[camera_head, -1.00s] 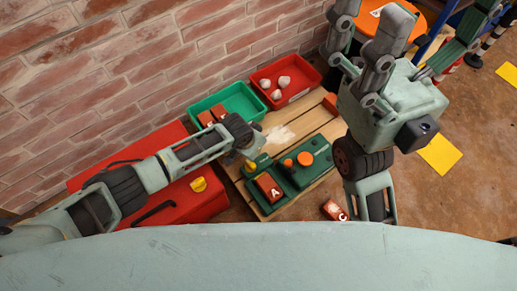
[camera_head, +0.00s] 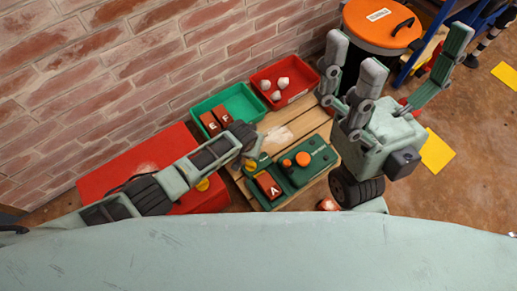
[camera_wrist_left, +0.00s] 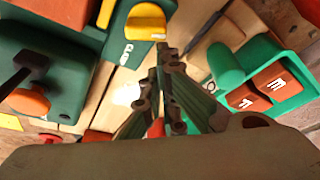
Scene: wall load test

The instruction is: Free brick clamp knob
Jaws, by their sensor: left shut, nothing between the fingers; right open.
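The green clamp fixture (camera_head: 310,172) stands on the wooden pallet, with a red brick marked A (camera_head: 268,185) at its front left. An orange knob (camera_head: 304,159) and a smaller orange one are on top. A yellow knob (camera_head: 251,165) is at its left end; it also shows in the left wrist view (camera_wrist_left: 145,22), apart from my fingers. My left gripper (camera_wrist_left: 172,75) is shut and empty above the pallet, between the fixture and the green bin. In the head view its fingertips are hard to make out. My right gripper (camera_head: 408,55) is open and empty, raised right of the fixture.
A green bin (camera_head: 248,99) holds bricks marked E and F. A red bin (camera_head: 310,76) holds several white lumps. A red case (camera_head: 115,180) lies left, beneath my left arm. Another brick (camera_head: 328,204) lies in front, partly hidden. An orange-lidded drum (camera_head: 375,25) stands behind my right gripper.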

